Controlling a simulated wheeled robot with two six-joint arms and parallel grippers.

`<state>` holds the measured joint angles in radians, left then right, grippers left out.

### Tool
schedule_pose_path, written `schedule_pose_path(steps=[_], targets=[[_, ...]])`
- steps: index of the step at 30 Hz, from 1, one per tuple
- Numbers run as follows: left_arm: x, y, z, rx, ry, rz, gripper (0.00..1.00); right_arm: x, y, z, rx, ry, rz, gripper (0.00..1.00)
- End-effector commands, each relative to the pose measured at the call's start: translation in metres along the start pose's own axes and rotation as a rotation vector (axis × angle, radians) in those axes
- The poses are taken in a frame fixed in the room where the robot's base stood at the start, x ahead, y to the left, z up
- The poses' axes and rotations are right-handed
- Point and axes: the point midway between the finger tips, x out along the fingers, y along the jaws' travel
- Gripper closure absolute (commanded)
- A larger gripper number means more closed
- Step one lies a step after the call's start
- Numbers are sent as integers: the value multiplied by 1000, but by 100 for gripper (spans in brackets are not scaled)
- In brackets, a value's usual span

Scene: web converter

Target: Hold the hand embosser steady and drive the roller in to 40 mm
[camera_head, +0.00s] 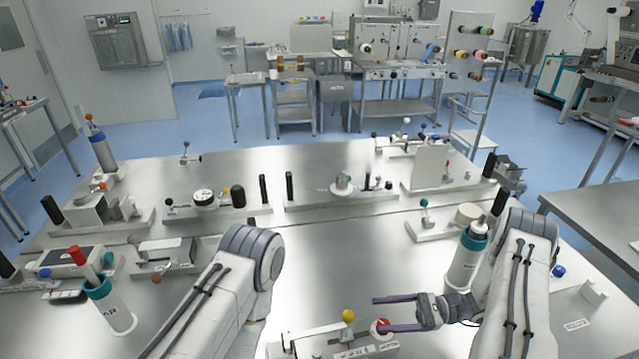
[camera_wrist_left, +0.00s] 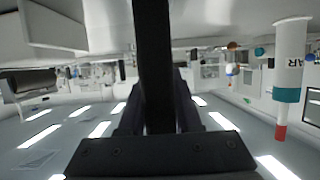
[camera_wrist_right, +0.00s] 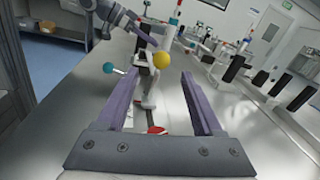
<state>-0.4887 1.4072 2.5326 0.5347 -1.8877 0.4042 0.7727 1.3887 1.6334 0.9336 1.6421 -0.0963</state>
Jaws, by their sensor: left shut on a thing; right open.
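The device low in the head view, which I take for the hand embosser, has a pale base (camera_head: 365,351), a yellow ball (camera_head: 348,315) and a red knob (camera_head: 380,324). In the right wrist view its yellow ball (camera_wrist_right: 161,60), a teal ball (camera_wrist_right: 109,67) and the red knob (camera_wrist_right: 156,130) show. My right gripper (camera_head: 377,314) is open at it, its lower finger close to the red knob. My left gripper is out of the head view; in the left wrist view it is shut on a dark upright bar (camera_wrist_left: 152,50). I cannot tell which part that bar is. No roller or scale is readable.
A white bottle with a teal collar (camera_head: 465,262) stands beside my right arm. Another holder (camera_head: 112,308) with a red-topped tool is at left. Several fixtures line the back of the steel table (camera_head: 330,240). The middle of the table is clear.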

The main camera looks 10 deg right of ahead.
Motion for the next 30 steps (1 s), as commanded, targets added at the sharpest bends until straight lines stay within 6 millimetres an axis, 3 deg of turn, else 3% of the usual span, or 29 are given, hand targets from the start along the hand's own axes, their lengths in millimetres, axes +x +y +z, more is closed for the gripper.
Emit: schedule_pose_path(steps=[1,15,16,18,19,30], targets=[[0,0,8,0,-26,1,100,0,0,0,0,0,0,31],[-3,-1,3,0,-27,-1,100,0,-1,4,0,0,0,31],[-3,-1,3,0,-27,-2,64,0,-1,4,0,0,0,31],[-3,-1,2,0,-25,-2,37,0,-1,4,0,0,0,31],[-3,-1,2,0,-24,-2,33,0,-1,4,0,0,0,31],[-1,-1,4,0,-18,-2,33,0,0,0,0,0,0,31]])
